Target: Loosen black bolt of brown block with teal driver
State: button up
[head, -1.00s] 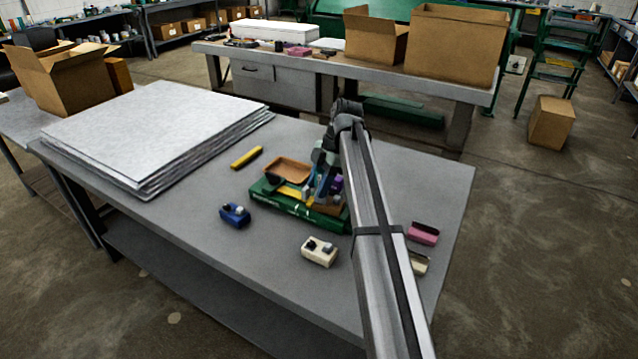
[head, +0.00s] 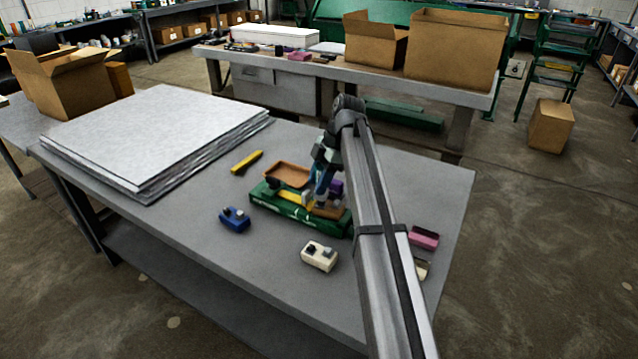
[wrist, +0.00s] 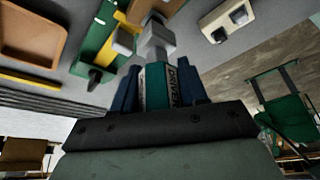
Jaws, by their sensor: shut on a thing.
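My gripper (wrist: 160,88) is shut on the teal driver (wrist: 157,78), whose "DRIVER" lettering shows between the blue fingers in the wrist view. The driver's grey tip (wrist: 157,30) points towards the brown block (wrist: 148,8); I cannot tell whether it touches. In the head view my gripper (head: 325,172) is over the right part of the green base (head: 285,205), with the brown block (head: 328,210) below it. The block's black bolt cannot be made out, as the driver and gripper cover that area.
A brown tray (head: 287,174) and yellow piece (head: 292,195) are close left of my gripper. A blue block (head: 235,220), cream block (head: 319,257) and pink block (head: 424,237) lie around. A yellow bar (head: 246,162) and stacked sheets (head: 155,130) are farther left.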

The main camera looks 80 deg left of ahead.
jog(key=shift+r, duration=1.3)
